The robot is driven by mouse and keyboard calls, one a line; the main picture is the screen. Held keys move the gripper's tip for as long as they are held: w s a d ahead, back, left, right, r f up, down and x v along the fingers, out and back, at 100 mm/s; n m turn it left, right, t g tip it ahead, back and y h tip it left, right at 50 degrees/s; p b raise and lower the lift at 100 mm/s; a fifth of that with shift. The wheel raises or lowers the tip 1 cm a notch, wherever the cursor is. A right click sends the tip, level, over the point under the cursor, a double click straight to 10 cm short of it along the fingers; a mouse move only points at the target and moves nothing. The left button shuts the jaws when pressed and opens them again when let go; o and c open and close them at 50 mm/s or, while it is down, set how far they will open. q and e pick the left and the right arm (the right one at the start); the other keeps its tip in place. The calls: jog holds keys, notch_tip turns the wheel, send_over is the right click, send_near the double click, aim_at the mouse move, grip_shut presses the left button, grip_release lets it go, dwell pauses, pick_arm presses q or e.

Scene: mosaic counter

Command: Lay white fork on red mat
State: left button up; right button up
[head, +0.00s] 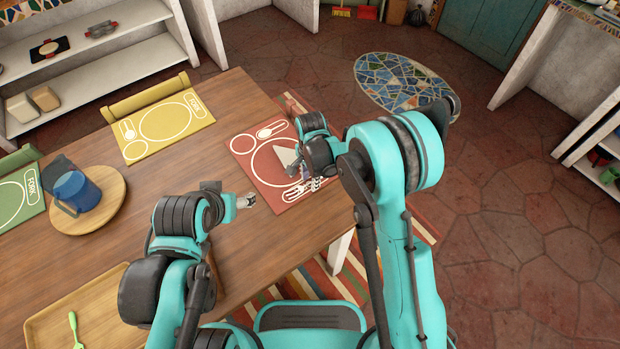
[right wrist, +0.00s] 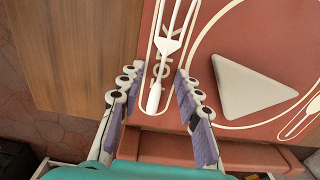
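The white fork (right wrist: 170,47) lies on the red mat (head: 262,183), tines pointing away from my right wrist, over the printed fork outline and lettering. The mat also shows in the right wrist view (right wrist: 207,18). My right gripper (head: 309,181) is low over the mat's near right edge. In the right wrist view its fingers (right wrist: 155,101) are spread on both sides of the fork's handle end, apart from it. A white triangular piece (right wrist: 250,88) lies on the mat's printed plate. My left gripper (head: 249,200) is left of the mat; its finger opening is too small to read.
A yellow mat (head: 140,150) and a green mat (head: 30,208) lie further left on the wooden table. A blue jug (head: 80,188) stands on a round board (head: 110,208). A wooden tray (head: 42,318) with a green fork (head: 74,325) is at the near left.

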aim_at(310, 182)
jog(key=shift+r+p, duration=0.3)
jog(key=shift+r, duration=0.25)
notch_tip(310, 182, up, 12)
jog(key=p, duration=0.3)
jog(key=shift+f, duration=0.25)
jog(key=s+d+r+n+t, duration=0.3)
jog(key=s+d+r+n, duration=0.2)
jog(key=s+d+r, duration=0.55)
jog(key=s+d+r+n+t, duration=0.2)
jog(key=s+d+n+t, duration=0.2)
jog(key=s+d, duration=0.3)
jog(key=shift+s+d+r+n, duration=0.15)
jog(key=shift+s+r+n, duration=0.15)
jog(key=shift+s+n, duration=0.55)
